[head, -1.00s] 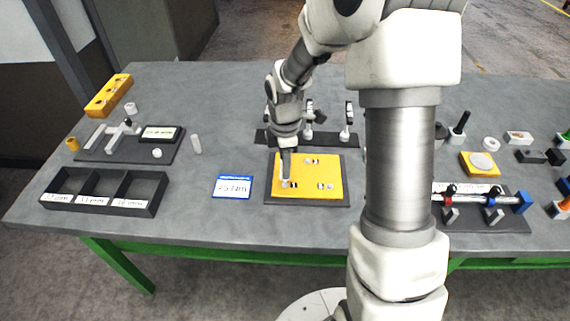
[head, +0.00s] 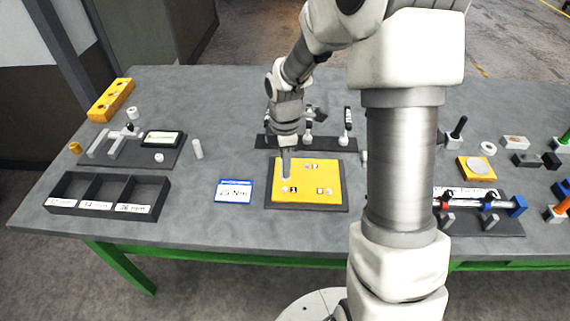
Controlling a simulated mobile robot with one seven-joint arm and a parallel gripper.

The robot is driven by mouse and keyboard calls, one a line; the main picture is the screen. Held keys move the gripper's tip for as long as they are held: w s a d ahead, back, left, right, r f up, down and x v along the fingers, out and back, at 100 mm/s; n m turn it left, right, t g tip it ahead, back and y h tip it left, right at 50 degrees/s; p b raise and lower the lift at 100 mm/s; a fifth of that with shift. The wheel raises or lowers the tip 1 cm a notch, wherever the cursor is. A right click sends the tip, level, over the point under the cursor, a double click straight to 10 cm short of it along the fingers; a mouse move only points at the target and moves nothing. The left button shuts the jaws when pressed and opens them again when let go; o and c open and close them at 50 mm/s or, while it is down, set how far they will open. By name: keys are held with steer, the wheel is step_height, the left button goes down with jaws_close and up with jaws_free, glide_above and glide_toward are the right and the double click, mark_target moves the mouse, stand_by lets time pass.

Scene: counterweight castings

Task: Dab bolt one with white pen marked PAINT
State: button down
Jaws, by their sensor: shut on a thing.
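A yellow plate (head: 320,170) lies on a dark base at the middle of the table, with small pale bolts and printed number labels on it. Bolt one (head: 285,189) is at its front left, beside a label that reads 1. The word PAINT cannot be read, and my gripper's fingers are hard to make out.
A dark rack (head: 340,142) with upright tools stands just behind the plate. A blue-edged card (head: 234,190) lies to the left, and a three-compartment tray (head: 160,192) farther left. A clamped-rod fixture (head: 480,204) lies right, partly behind my arm.

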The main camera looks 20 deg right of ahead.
steer(key=shift+r+p, duration=1.2)
steer(key=shift+r, duration=0.5)
